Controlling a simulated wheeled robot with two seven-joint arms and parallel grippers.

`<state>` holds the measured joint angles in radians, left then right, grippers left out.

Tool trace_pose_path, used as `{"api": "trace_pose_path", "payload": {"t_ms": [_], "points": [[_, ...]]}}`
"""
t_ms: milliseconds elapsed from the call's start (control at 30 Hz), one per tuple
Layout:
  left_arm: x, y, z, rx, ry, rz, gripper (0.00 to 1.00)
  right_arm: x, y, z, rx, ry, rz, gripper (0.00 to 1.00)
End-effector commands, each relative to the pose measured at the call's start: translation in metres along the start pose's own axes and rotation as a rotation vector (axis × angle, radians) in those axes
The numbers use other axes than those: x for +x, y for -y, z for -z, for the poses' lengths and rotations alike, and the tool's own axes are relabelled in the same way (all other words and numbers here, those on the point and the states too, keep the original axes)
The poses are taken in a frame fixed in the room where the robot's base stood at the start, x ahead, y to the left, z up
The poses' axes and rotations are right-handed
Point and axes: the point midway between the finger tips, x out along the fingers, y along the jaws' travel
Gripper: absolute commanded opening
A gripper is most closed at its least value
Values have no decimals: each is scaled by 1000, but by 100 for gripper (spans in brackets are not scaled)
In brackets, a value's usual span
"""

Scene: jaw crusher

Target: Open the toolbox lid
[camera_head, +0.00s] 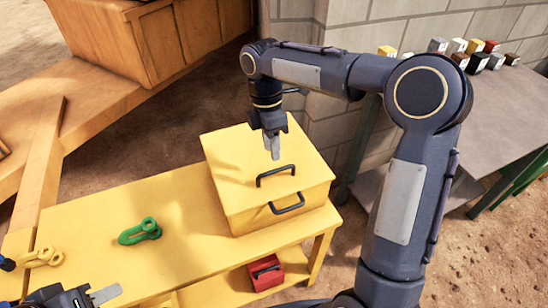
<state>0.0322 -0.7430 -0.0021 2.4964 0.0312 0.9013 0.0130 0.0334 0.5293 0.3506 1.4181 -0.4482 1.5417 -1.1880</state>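The yellow toolbox (235,172) stands at the right end of a yellow bench, its lid shut. One black handle (276,175) is on top of the lid and another black handle (287,203) is on the front face. My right gripper (273,150) points down over the lid, just behind the top handle in the picture. Its fingers overlap, so I cannot tell their gap or whether they touch the lid. My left gripper (102,295) is at the bottom left, partly cut off by the frame edge, with one finger visible, over the bench.
A green shackle (140,231) and a yellow shackle (43,257) lie on the yellow bench (183,215). A red box (265,272) sits on the shelf below. A grey table (490,105) with several small blocks stands at right. Wooden structures are at left.

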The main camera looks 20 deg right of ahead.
Motion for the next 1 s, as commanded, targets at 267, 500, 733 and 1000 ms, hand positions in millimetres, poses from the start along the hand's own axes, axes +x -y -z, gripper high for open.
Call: {"api": "trace_pose_path", "payload": {"t_ms": [267, 500, 733, 1000], "points": [[6, 3, -3, 0, 0, 0, 36, 44, 0, -1, 2, 0, 1, 33], [6, 3, -3, 0, 0, 0, 36, 56, 0, 0, 3, -1, -1, 33], [6, 3, -3, 0, 0, 0, 36, 56, 0, 0, 3, -1, -1, 27], [6, 3, -3, 0, 0, 0, 36, 56, 0, 0, 3, -1, -1, 0]]}}
